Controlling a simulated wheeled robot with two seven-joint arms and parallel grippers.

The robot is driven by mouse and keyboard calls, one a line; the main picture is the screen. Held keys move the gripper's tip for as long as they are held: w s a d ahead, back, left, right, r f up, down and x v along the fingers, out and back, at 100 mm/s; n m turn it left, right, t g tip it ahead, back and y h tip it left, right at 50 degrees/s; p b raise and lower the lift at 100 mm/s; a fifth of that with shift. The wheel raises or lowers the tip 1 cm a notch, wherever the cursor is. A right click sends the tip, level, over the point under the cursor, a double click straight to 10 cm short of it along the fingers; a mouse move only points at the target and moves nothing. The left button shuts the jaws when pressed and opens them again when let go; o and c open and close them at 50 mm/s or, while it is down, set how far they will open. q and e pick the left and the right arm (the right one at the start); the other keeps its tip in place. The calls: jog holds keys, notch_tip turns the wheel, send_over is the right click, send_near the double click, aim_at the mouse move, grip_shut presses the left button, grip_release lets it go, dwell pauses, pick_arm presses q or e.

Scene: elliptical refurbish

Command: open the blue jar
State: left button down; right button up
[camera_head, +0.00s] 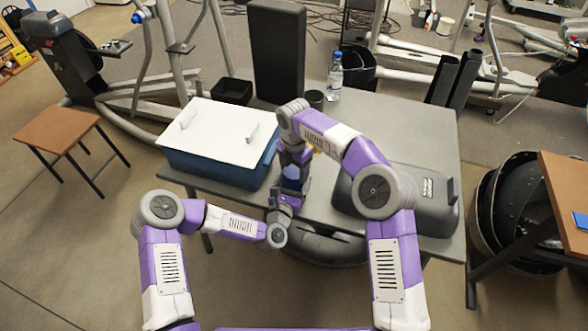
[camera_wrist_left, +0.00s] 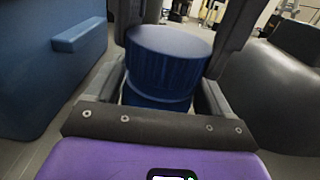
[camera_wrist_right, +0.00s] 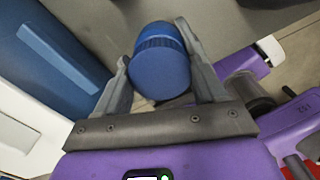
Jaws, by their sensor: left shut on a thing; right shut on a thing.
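The blue jar (camera_head: 292,181) is held upright between my two grippers, over the near side of the table. Its ribbed blue lid (camera_wrist_left: 166,62) is on top of the body (camera_wrist_left: 152,99) in the left wrist view. My left gripper (camera_head: 288,190) is shut on the jar's body from the near side. My right gripper (camera_head: 294,166) comes down from above and is shut on the lid. In the right wrist view the round lid top (camera_wrist_right: 160,76) is between the right fingers. I cannot tell whether the lid is loosened.
A blue box with a white lid (camera_head: 213,130) stands left of the jar. A dark grey case (camera_head: 410,200) lies to the right. A bottle (camera_head: 335,77), a cup (camera_head: 314,99) and a tall black block (camera_head: 277,50) are at the back. The table's (camera_head: 400,125) back right is clear.

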aim_at(294, 170)
jog(key=shift+r, duration=0.85)
jog(key=shift+r, duration=0.1)
jog(key=shift+r, duration=1.9)
pick_arm(q)
grip_release()
